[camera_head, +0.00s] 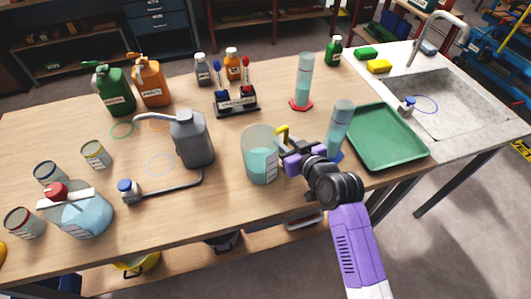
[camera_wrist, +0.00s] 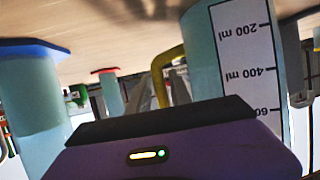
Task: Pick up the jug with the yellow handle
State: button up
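The jug (camera_head: 258,158) is clear, holds light blue liquid, and stands upright on the table. Its yellow handle (camera_head: 283,130) is on its right side. My gripper (camera_head: 288,148) is at the handle side of the jug, close beside it. In the wrist view, which is upside down, the jug (camera_wrist: 230,45) shows its millilitre scale close up. The yellow handle (camera_wrist: 160,78) is by the grey fingers, beyond the purple gripper body. Whether the fingers are open or closed around the handle is not clear.
A blue-liquid cylinder (camera_head: 339,125) stands close right of my gripper, and a red-based cylinder (camera_head: 303,78) behind. A green tray (camera_head: 386,137) lies right. A grey wash bottle (camera_head: 192,140) stands left of the jug. A marker stand (camera_head: 237,103) is behind it.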

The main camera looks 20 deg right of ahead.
grip_shut()
dwell(1.3)
